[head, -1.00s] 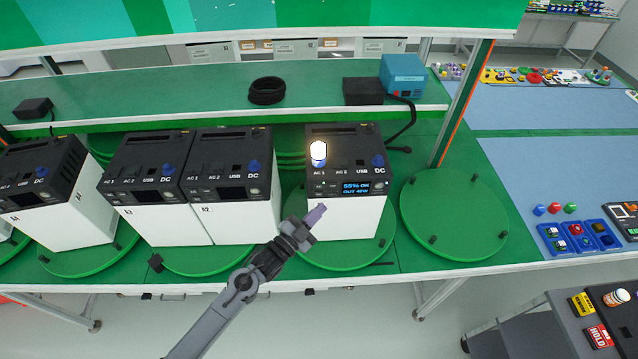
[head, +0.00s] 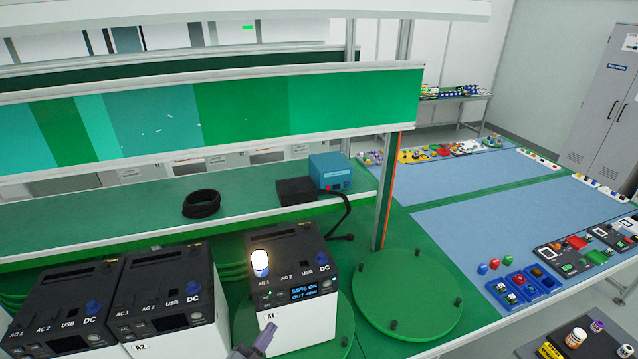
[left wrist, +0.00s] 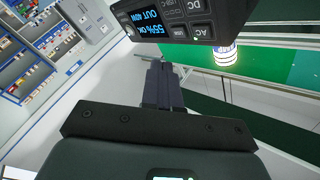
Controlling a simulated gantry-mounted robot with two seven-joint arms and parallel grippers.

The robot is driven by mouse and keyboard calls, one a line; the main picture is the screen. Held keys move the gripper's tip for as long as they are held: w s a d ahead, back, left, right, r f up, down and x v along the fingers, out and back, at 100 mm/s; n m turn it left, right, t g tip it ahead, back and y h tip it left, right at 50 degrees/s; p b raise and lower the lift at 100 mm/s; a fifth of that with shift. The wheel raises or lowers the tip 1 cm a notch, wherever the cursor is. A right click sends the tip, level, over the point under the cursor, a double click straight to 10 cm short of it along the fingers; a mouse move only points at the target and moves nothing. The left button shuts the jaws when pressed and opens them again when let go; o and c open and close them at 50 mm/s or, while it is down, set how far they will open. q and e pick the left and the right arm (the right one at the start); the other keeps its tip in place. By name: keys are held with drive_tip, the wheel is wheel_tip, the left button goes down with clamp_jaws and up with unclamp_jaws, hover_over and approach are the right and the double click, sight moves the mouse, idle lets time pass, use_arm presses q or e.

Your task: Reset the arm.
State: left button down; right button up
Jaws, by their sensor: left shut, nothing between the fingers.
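My left gripper (head: 266,336) shows at the bottom edge of the head view, shut and empty, in front of the white lower front of the station marked A1 (head: 305,325). Most of that arm is out of the picture. In the left wrist view the closed fingers (left wrist: 163,85) point toward the station's dark front panel (left wrist: 175,25), with nothing between them. A lit bulb (head: 260,263) stands on the station's top left, and the station's screen (head: 311,290) is on. The bulb also shows in the left wrist view (left wrist: 224,55). My right gripper is not in view.
More stations (head: 165,290) stand close to the left. An empty green turntable (head: 407,295) lies to the right. A shelf behind holds a black cable coil (head: 201,204) and a blue box (head: 330,172). A post (head: 386,190) rises at the bench corner.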

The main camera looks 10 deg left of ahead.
use_arm(q)
drive_tip(key=s+d+f+n+g+y+p, duration=0.2)
drive_tip(key=s+p, duration=0.2)
drive_tip(key=s, duration=0.9)
drive_tip(key=s+a+r+n+g+y+p, duration=0.1)
drive_tip(key=s+a+r+n+g+y, duration=0.1)
drive_tip(key=s+g, duration=0.4)
drive_tip(key=s+a+r+n+g+y, duration=0.2)
drive_tip(key=s+a+r+n+g, duration=0.1)
drive_tip(key=s, duration=1)
drive_tip(key=shift+s+r+n+g+y+p, duration=0.35)
drive_tip(key=shift+r+n+g, duration=0.25)
drive_tip(key=shift+n+g, duration=0.9)
